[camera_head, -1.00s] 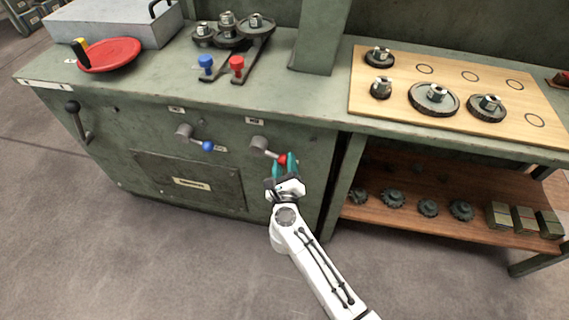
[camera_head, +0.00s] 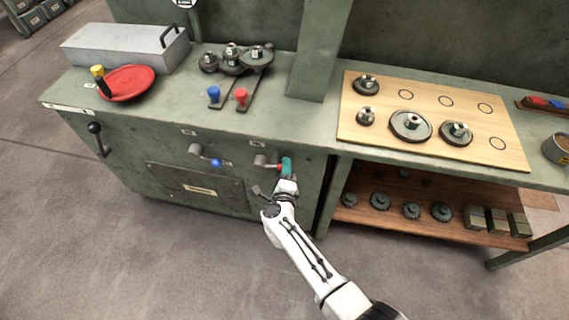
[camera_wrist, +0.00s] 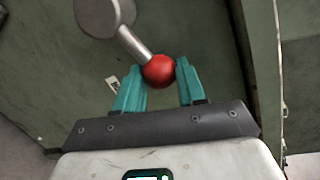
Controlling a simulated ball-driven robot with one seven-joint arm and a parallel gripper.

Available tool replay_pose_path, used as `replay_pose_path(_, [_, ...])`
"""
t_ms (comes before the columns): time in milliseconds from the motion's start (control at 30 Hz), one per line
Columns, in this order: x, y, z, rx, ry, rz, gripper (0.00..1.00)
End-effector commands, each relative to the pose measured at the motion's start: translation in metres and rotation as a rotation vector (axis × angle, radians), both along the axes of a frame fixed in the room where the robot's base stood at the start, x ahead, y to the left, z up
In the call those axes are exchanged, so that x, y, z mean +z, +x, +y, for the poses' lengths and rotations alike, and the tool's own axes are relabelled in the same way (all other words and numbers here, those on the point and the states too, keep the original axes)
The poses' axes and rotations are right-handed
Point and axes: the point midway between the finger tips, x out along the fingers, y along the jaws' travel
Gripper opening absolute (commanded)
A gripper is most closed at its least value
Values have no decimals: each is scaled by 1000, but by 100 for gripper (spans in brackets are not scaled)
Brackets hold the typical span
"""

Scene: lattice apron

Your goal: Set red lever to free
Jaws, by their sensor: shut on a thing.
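The red lever is a grey hub with a short metal arm ending in a red ball (camera_wrist: 159,71). It is on the front of the green machine cabinet (camera_head: 130,150), below the worktop. In the head view its hub (camera_head: 262,161) shows, but my gripper mostly hides the ball. My gripper (camera_head: 286,166) has teal fingers; in the wrist view (camera_wrist: 160,82) they stand on either side of the ball, shut on it. The lever arm points right and slightly down in the head view. A small white label (camera_wrist: 112,84) lies partly behind the left finger.
Red (camera_head: 241,96) and blue (camera_head: 214,93) knobs stand on the worktop. A shelf with gears (camera_head: 411,210) is to the right.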

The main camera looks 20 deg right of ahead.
Motion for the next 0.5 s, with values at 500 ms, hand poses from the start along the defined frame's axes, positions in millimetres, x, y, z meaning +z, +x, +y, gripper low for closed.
replay_pose_path(500, [39,13,17,1,-370,268,0])
